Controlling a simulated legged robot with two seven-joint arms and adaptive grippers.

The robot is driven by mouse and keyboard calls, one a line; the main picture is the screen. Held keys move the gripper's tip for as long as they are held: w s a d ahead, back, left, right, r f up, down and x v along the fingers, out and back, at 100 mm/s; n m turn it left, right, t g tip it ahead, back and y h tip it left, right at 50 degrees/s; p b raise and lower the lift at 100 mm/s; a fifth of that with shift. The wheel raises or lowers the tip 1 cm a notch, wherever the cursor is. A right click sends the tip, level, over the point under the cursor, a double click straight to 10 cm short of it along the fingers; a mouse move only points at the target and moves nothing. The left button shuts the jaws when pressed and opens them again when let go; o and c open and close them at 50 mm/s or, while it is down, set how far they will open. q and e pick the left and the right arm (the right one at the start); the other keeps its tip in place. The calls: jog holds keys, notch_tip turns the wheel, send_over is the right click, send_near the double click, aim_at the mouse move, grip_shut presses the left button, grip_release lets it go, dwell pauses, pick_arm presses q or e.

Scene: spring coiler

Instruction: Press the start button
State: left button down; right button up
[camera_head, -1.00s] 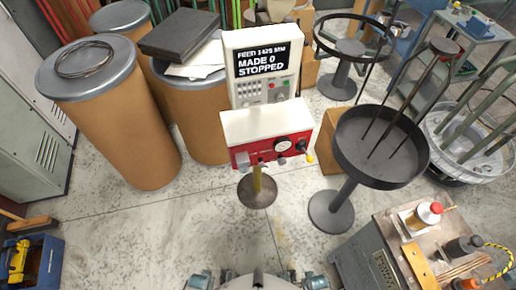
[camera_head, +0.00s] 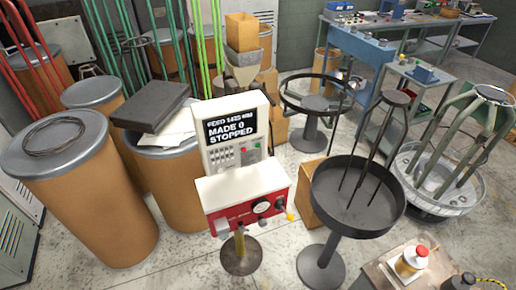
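The control panel (camera_head: 232,133) stands near the middle of the view on a yellow post with a round base. Its screen (camera_head: 233,128) reads "MADE 0 STOPPED". A red and white box (camera_head: 243,199) with a dial and a yellow-tipped lever sits at the panel's front. Neither of my grippers is in view.
Brown drums with grey lids (camera_head: 85,193) stand left of the panel. A dark round tray on a stand (camera_head: 344,221) is close on the right. A bench with a red-capped bottle (camera_head: 411,261) is at the lower right. Some floor shows in front.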

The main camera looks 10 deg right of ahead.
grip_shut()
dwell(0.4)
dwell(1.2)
